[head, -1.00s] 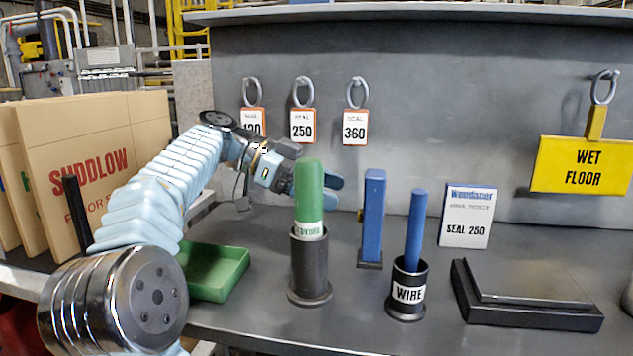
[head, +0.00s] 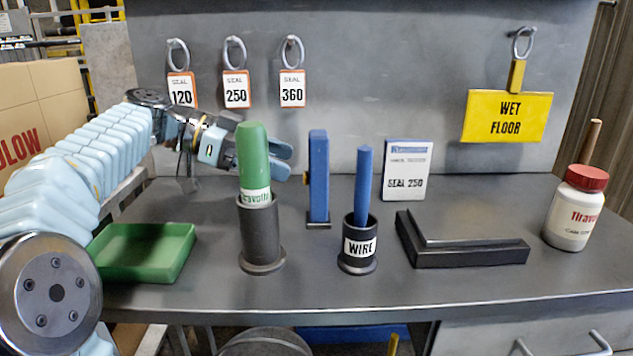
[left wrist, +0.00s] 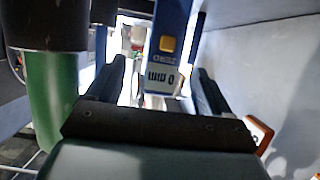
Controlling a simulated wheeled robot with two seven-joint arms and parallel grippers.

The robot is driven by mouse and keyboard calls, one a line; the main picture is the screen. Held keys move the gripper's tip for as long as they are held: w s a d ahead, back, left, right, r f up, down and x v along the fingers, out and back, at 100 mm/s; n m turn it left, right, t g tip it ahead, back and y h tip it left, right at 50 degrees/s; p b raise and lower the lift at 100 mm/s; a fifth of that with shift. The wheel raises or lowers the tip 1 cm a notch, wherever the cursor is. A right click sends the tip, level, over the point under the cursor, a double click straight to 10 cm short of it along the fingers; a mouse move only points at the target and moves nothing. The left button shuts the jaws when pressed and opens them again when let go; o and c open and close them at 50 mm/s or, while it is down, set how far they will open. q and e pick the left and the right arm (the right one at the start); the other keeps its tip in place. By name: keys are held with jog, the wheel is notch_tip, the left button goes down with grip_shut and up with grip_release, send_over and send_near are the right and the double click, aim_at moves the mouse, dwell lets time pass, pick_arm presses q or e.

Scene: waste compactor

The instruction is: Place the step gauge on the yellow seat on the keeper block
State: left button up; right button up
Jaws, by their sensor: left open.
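A blue upright post (head: 319,175) on a dark foot stands mid-bench, with a small yellow piece on its left side. In the left wrist view the blue post (left wrist: 171,18) shows a yellow square and upside-down "ZERO" and "0 mm" lettering. I cannot tell whether it is the step gauge or the keeper block; no part is clearly named. My left gripper (head: 283,162) is open and empty, partly hidden behind a green bottle, left of the post. In the left wrist view its fingers (left wrist: 158,82) stand apart, with the post beyond and between them. My right gripper is not in view.
The green bottle (head: 254,155) stands in a dark holder (head: 260,232) near my gripper. A "WIRE" cup (head: 359,262) holds a blue rod. A black stepped block (head: 470,252), "SEAL 250" card (head: 404,170), green tray (head: 142,252) and white jar (head: 574,212) are also on the bench.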

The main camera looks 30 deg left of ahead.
aim_at(318, 171)
pick_arm(q)
jog(key=x, duration=0.3)
jog(key=p+x, duration=0.1)
jog(key=x, duration=0.3)
jog(key=shift+w+f, duration=0.25)
jog(key=shift+w, duration=0.2)
jog(key=shift+r, duration=0.1)
jog(key=c, duration=1.3)
